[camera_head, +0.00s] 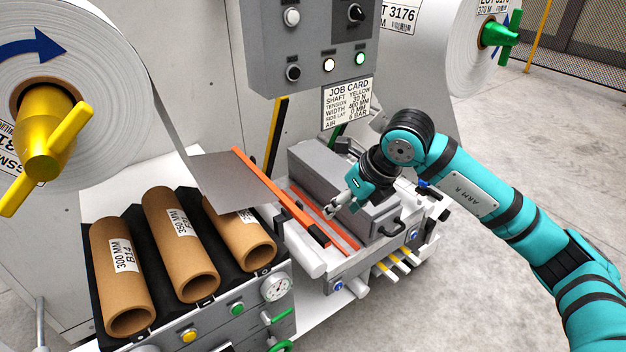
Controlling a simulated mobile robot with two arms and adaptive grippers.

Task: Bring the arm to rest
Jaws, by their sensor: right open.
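My right arm (460,180) is teal with black joints and reaches in from the lower right. Its gripper (334,212) is open, pointing left and down, just above or in front of the grey box-shaped unit (345,170) on the machine. I cannot tell whether the fingertips touch it. Nothing shows between the fingers. An orange bar (285,200) lies close to the left of the fingertips. My left gripper is not in view.
Three cardboard cores (122,270) lie in a black rack at lower left. A large paper roll with a yellow handle (45,140) stands at left. A control panel (315,40) with a job card (347,103) hangs above. Open floor (560,130) lies at right.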

